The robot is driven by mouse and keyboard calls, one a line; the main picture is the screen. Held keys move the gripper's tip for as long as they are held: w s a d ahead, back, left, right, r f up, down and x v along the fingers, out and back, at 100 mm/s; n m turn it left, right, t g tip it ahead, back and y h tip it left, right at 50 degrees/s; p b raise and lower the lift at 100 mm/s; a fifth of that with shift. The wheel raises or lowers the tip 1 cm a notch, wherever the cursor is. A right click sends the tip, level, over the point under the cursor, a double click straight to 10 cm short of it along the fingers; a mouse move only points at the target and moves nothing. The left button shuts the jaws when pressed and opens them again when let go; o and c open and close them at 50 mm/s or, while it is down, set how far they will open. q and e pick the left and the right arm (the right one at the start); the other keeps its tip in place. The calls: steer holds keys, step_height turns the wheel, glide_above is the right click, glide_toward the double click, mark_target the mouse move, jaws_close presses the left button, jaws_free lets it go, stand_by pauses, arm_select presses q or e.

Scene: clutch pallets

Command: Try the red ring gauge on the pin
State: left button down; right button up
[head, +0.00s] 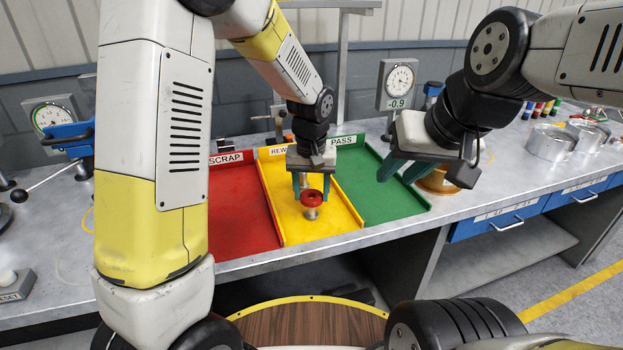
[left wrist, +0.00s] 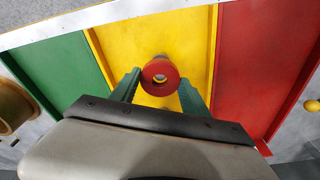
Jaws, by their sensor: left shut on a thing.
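The red ring gauge (head: 313,196) is between the green fingertips of my left gripper (head: 311,186), over the yellow lane. In the left wrist view the ring (left wrist: 150,73) shows its round hole between the fingers of my left gripper (left wrist: 160,88), which is shut on it. A short metal pin (head: 311,214) shows directly below the ring; I cannot tell whether the ring is around it or just above it. My right gripper (head: 403,169) is open and empty, above the right edge of the green lane.
Red SCRAP (head: 238,210), yellow REWORK (head: 293,226) and green PASS (head: 372,186) lanes have low walls. A dial gauge (head: 398,80) stands behind. A brass-coloured round part (head: 436,182) sits behind my right gripper. Metal cylinders (head: 551,143) stand at right.

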stand_by(0.3)
arm_select(q)
jaws_free()
stand_by(0.3)
steer(key=shift+r, duration=0.1)
stand_by(0.5)
step_height(320, 180, up, 9)
stand_by(0.9)
steer(key=s+a+r+t+h, duration=0.1)
steer(key=s+a+r+t, duration=0.1)
steer(key=s+a+r, duration=0.2)
steer(key=s+a+r+t+h, duration=0.1)
steer(key=s+a+r, duration=0.4)
steer(key=s+a, duration=0.5)
steer(key=s+t, duration=0.1)
steer(key=s, duration=0.4)
steer(key=shift+s+t, duration=0.15)
steer(key=shift+t, duration=0.25)
